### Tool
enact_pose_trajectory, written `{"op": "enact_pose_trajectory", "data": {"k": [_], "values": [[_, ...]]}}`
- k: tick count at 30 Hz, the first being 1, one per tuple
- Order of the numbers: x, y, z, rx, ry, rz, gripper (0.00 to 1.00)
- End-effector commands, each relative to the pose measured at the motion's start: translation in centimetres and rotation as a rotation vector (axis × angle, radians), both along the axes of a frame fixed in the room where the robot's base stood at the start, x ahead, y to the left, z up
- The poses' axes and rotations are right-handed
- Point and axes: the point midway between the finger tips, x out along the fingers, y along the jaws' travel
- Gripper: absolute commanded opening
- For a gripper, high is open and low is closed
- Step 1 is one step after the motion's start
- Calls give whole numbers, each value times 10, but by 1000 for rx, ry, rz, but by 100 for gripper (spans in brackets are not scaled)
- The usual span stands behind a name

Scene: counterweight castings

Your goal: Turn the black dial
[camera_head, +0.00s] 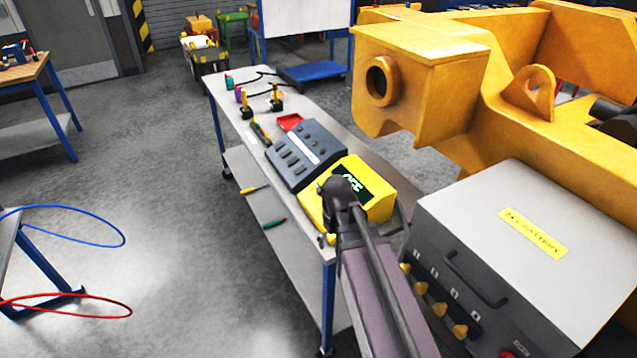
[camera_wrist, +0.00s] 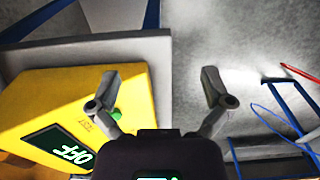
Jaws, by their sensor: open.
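I cannot clearly make out a black dial in either view; my arm hides part of the yellow box. The yellow box (camera_head: 379,207) with a dark display stands at the near end of the bench, behind my arm. In the wrist view the yellow box (camera_wrist: 35,95) fills the left side. Its display (camera_wrist: 62,150) shows green "OFF" lettering. A round green part (camera_wrist: 116,113) shows beside the left finger. My gripper (camera_wrist: 159,74) is open and empty. Its left finger overlaps the yellow box, and its right finger is over the floor.
A dark console (camera_head: 305,155) with several keys sits behind the yellow box on the bench (camera_head: 238,115). A grey cabinet (camera_head: 520,255) with yellow knobs stands close on the right. A large yellow casting (camera_head: 430,75) is beyond. Open floor (camera_head: 150,190) lies left.

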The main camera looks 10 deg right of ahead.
Motion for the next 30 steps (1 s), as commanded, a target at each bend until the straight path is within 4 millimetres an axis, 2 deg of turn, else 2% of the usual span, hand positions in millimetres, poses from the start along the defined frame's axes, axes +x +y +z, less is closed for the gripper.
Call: {"op": "enact_pose_trajectory", "data": {"k": [1, 21, 25, 30], "values": [[18, 0, 14, 0, -3, 65, 100], [183, -1, 107, -29, -46, 1088, 100], [207, -1, 120, -39, -53, 1253, 100], [226, -1, 130, -49, -58, 1392, 100]]}}
